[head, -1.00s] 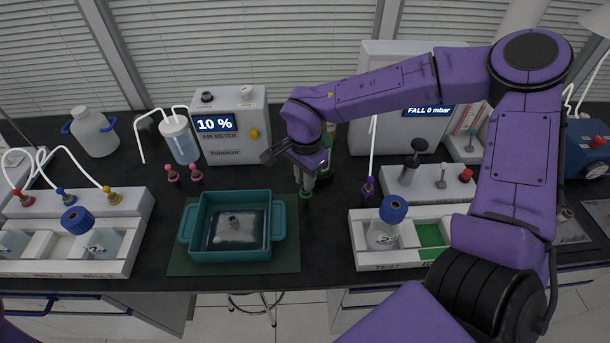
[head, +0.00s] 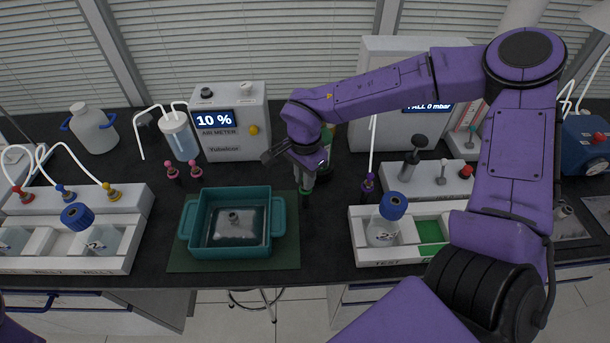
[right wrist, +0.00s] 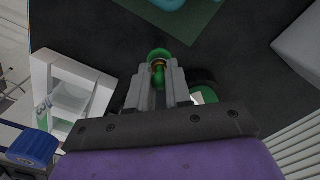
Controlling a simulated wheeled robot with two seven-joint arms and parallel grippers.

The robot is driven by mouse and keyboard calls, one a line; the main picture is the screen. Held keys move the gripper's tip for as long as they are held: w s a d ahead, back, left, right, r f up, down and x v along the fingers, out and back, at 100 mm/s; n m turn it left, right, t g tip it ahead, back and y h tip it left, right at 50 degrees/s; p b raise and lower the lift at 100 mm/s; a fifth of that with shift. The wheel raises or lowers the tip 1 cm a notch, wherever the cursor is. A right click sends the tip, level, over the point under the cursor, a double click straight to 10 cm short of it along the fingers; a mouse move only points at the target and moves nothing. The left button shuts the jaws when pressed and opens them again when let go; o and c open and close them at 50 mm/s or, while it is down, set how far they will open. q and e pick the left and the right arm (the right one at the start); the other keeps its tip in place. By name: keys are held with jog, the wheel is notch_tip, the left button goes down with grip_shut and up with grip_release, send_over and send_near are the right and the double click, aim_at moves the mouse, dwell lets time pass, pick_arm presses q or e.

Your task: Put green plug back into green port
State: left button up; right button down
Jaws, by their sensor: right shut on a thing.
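My right gripper (head: 305,187) is shut on the green plug (head: 306,198) above the dark bench, to the right of the teal tub. In the right wrist view, the green plug (right wrist: 159,65) sits between the fingers of the gripper (right wrist: 158,80), its round green end outward and a brass-coloured band behind it. In the head view only a small part of the plug shows below the fingers. I cannot clearly make out the green port; a small green-topped fitting (head: 473,131) shows on a white unit at the right. My left gripper is not in view.
The teal tub (head: 231,252) stands on a green mat (head: 286,262). A white tray (head: 375,256) holds a blue-capped bottle (head: 388,222) at the right. A purple plug (head: 368,185) with a white tube and a bottle (head: 327,134) are close by. Pink plugs (head: 184,172) stand left.

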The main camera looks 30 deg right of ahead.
jog(key=c, duration=1)
grip_release()
jog(key=shift+o, duration=0.2)
notch_tip(320, 180, up, 11)
jog(key=b, duration=0.1)
jog(key=shift+f, duration=0.2)
